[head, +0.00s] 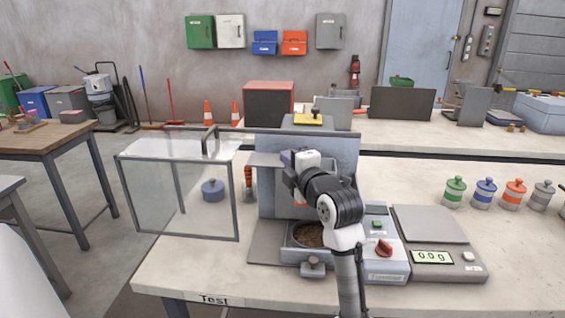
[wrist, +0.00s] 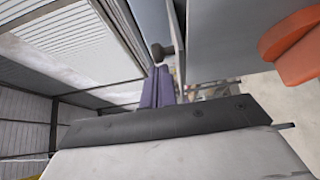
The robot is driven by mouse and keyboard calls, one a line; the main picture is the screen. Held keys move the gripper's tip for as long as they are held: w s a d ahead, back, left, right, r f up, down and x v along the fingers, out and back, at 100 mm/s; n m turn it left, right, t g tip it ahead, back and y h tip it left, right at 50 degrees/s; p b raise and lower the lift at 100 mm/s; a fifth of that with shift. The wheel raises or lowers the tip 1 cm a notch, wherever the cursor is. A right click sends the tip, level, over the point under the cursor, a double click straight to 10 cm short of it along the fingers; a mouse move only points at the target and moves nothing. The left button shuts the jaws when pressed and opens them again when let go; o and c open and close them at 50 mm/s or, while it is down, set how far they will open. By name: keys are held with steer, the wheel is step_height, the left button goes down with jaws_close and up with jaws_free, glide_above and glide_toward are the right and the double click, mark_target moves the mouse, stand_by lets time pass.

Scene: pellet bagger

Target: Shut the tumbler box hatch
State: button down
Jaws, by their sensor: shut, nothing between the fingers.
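The tumbler box (head: 348,150) is a grey housing on the bench, its front open onto a round bowl of brown pellets (head: 308,236). A clear, grey-framed panel (head: 178,236), which looks like the hatch, stands out to the left of the box, swung open. A dark handle-like bracket (head: 210,142) shows at its top. My gripper (head: 287,157) is in front of the upper part of the box, right of the panel. Its purple fingers (wrist: 157,88) are shut and empty in the wrist view, close to a dark knob (wrist: 158,52). I cannot tell whether they touch it.
A control unit with a red knob (head: 383,249) and a scale (head: 435,258) stand right of the box. Several lidded jars (head: 486,193) line the right of the bench. A blue-grey pot (head: 212,190) shows through the panel. The front left bench corner is clear.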

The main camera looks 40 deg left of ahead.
steer(key=w+d+b, duration=0.3)
steer(key=d, duration=0.3)
steer(key=shift+w+d, duration=0.15)
steer(key=shift+w, duration=0.25)
steer(key=shift+f, duration=0.1)
